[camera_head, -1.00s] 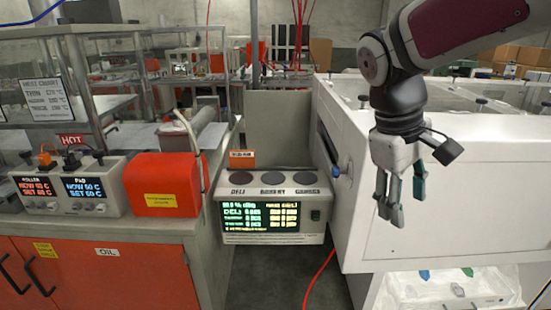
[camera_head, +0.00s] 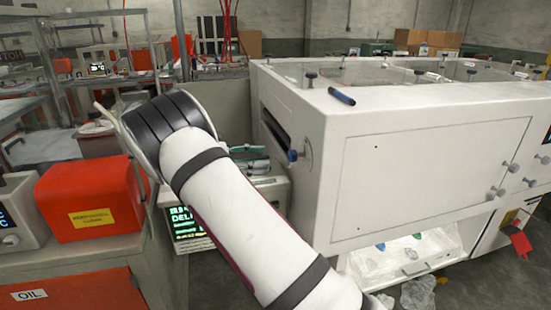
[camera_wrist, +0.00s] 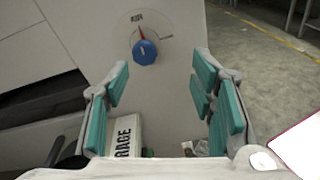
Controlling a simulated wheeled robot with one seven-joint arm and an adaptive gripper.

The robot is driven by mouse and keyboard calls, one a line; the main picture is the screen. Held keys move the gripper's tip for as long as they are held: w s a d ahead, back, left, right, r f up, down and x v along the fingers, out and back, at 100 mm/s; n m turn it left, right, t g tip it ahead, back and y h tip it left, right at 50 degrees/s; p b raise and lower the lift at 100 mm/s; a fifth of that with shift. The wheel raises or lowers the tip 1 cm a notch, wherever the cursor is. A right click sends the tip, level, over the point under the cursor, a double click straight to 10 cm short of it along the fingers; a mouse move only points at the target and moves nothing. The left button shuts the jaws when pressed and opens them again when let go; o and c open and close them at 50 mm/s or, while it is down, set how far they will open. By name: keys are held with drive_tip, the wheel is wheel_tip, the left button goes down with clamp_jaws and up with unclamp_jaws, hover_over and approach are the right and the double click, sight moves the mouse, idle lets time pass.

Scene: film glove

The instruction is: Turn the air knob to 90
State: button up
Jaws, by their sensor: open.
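A round blue knob (camera_wrist: 145,52) sits on a small dial on the white machine's end panel. A red pointer (camera_wrist: 142,33) shows at its top, pointing up and slightly left, and a mark lies to the right. The dial lettering is too small to read. The knob also shows in the head view (camera_head: 292,155). My gripper (camera_wrist: 161,66) is open, its teal-padded fingers spread apart below the knob in the wrist picture, with nothing between them. In the head view my gripper (camera_head: 254,160) is left of the knob, partly hidden by my arm.
The white machine (camera_head: 430,170) fills the right side, with a dark slot beside the knob. A dark blue pen-like item (camera_head: 341,96) lies on its top. A red box (camera_head: 90,198) stands on the left bench. A display unit (camera_head: 187,225) is partly behind my arm.

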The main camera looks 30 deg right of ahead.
sight(289, 156)
drive_tip(key=shift+n+t+h, duration=0.3)
drive_tip(key=shift+n+h, duration=0.2)
drive_tip(key=shift+h, duration=0.3)
drive_tip(key=x, duration=0.3)
drive_tip(key=w+f+p+x, duration=0.1)
drive_tip(key=x, duration=0.3)
drive_tip(key=w+x, duration=0.1)
drive_tip(key=x, duration=0.2)
drive_tip(key=shift+s+d+f+p, duration=0.1)
drive_tip(key=shift+d+f+p, duration=0.3)
drive_tip(key=shift+d, duration=0.25)
drive_tip(key=c, duration=1.2)
